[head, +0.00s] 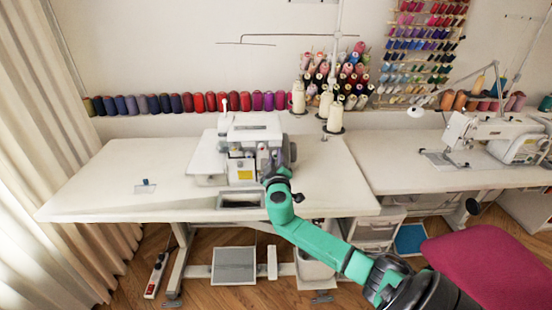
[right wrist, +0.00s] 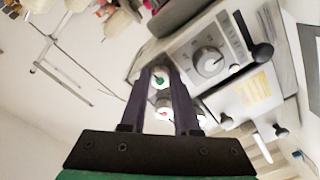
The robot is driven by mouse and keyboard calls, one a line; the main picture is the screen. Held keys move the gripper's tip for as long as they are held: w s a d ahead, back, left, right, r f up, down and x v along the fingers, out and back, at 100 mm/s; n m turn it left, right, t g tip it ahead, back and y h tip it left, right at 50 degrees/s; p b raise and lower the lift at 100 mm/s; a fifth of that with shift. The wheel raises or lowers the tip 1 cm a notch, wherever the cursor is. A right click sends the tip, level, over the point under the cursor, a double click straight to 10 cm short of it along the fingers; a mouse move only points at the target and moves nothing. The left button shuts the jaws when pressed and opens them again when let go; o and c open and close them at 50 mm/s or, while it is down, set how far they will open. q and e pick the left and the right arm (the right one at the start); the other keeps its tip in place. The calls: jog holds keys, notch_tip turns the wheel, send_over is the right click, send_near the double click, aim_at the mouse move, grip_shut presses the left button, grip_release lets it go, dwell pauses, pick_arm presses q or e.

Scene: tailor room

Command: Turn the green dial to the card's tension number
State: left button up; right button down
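The white overlock machine (head: 250,145) stands on the left table. My right gripper (head: 268,178) is at its front right side. In the right wrist view, the small white dial with a green centre (right wrist: 160,78) shows between the tips of my two dark fingers. The fingers stand apart, one on each side of the dial; I cannot tell whether they press on it. A dial with a red centre (right wrist: 164,114) is just below it, partly between the fingers. I cannot make out a card with a tension number or the dial's marks. My left gripper is not in view.
A larger grey knob (right wrist: 209,62) and a black lever (right wrist: 258,55) are right of the fingers. Thread cones (head: 334,118) stand behind the machine. A second sewing machine (head: 490,135) is on the right table. The left table's left side is mostly clear.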

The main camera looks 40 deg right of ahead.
jog(key=shift+n, duration=2.9)
jog(key=c, duration=0.6)
grip_release()
jog(key=shift+c, duration=0.2)
